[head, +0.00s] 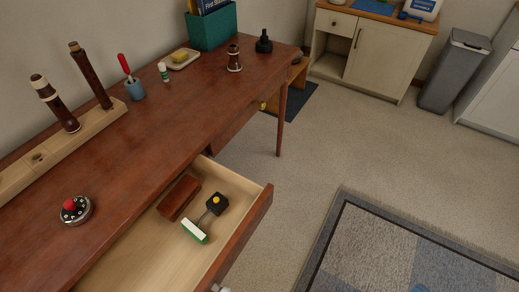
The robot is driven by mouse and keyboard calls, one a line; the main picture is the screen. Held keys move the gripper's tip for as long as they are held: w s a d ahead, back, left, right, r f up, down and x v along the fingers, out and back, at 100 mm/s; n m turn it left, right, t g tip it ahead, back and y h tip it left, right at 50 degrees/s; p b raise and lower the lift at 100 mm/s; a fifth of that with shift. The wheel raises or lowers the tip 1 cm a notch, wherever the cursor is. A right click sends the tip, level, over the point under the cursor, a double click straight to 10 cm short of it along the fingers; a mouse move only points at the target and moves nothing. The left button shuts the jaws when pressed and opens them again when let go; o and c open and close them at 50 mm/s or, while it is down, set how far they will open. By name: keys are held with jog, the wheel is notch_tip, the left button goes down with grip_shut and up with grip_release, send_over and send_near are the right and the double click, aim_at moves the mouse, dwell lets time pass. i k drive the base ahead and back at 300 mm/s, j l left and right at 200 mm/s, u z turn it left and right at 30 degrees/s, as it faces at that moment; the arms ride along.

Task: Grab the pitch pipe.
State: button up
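A small round disc (75,209) with a black face, white marks around its rim and a red centre lies on the brown wooden desk (150,135), near its front edge at the left. It looks most like the pitch pipe, but its marks are too small to read. Nothing touches or covers it. My gripper is not in view.
An open drawer (152,250) juts out below the desk, holding a brown block (179,198), a black item with a yellow spot (216,203) and a green-and-white item (194,231). A wooden stand (60,155) with upright dark pieces lies behind the disc.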

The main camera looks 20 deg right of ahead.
aim_at(85, 209)
jog(key=i+j, duration=0.1)
jog(key=j, duration=0.7)
jog(key=i+j, duration=0.15)
jog(key=j, duration=0.25)
